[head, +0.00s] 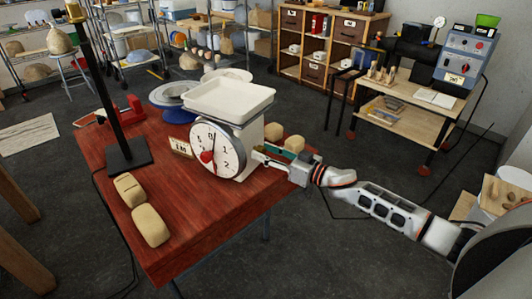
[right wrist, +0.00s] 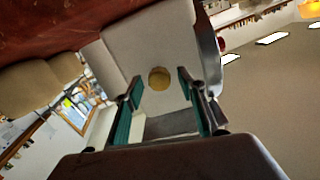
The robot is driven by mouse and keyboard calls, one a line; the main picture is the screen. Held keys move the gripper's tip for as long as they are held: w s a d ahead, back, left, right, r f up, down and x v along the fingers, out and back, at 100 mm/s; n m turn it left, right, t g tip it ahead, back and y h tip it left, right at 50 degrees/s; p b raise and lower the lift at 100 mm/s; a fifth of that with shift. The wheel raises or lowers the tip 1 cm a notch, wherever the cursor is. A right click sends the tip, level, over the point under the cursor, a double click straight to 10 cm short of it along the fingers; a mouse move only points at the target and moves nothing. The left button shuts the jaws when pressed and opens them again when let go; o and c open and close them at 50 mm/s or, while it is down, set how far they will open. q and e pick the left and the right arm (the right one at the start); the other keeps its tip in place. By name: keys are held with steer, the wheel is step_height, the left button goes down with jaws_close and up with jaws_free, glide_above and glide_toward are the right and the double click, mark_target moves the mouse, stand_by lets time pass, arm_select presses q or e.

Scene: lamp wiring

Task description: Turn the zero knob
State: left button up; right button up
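A white kitchen scale (head: 231,131) with a round dial (head: 217,148), a red pointer and a flat white tray (head: 229,95) stands on the red-brown table. In the right wrist view its pale housing (right wrist: 150,40) carries a round brass knob (right wrist: 158,78), which I take as the zero knob. My right gripper (head: 259,153) is at the right side of the scale. In the right wrist view its two teal-padded fingers (right wrist: 160,88) are open, one on each side of the knob, with gaps visible. My left gripper is not in view.
Tan loaf-shaped blocks (head: 151,226) lie at the table's near left, and others (head: 294,143) behind my right gripper. A black stand (head: 126,153) with a tall pole is left of the scale. A small card (head: 181,147) stands beside the dial. The table's front right is clear.

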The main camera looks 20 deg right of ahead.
steer(key=c, duration=1.1)
steer(key=shift+n, duration=0.3)
